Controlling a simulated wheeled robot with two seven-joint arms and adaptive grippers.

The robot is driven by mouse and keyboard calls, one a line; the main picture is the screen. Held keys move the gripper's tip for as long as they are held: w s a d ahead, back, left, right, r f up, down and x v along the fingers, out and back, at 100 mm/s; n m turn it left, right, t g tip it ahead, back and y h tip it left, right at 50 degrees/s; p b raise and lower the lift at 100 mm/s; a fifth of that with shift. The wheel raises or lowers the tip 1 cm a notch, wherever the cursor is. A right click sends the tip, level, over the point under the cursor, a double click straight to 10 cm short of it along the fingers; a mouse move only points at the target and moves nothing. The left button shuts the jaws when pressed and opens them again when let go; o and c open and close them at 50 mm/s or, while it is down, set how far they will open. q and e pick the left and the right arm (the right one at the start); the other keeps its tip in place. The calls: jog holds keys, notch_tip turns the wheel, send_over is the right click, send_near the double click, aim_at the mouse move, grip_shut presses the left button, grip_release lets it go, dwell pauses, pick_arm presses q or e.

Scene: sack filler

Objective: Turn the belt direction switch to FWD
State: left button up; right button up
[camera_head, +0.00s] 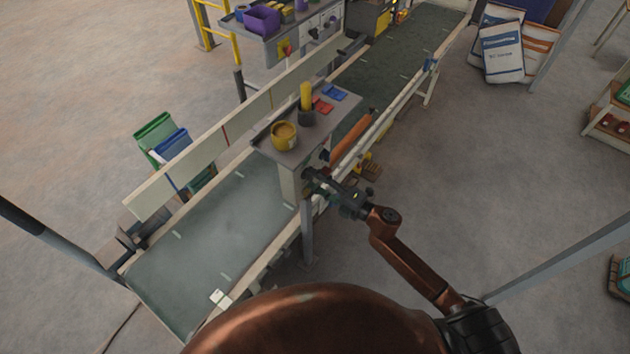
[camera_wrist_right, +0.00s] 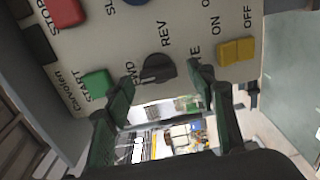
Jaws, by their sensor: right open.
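The belt direction switch (camera_wrist_right: 158,69) is a black rotary knob on a pale panel in the right wrist view. Labels FWD and REV are beside it; FWD is partly covered by a finger. I cannot tell for sure which label the knob points to. My right gripper (camera_wrist_right: 175,84) is open, its two dark green fingers spread on either side of the knob, apparently not gripping it. In the head view my right gripper (camera_head: 314,182) is at the side of the control box (camera_head: 290,181) under a small shelf; the switch is hidden there. My left gripper is not in view.
The panel also carries a green START button (camera_wrist_right: 97,84), a red STOP button (camera_wrist_right: 64,12) and a yellow ON/OFF switch (camera_wrist_right: 237,51). A yellow mug (camera_head: 284,136) stands on the grey shelf (camera_head: 269,128) above. The conveyor belt (camera_head: 205,240) runs alongside, its near part bare.

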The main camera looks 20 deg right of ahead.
jog(key=shift+s, duration=0.1)
jog(key=v, duration=1.2)
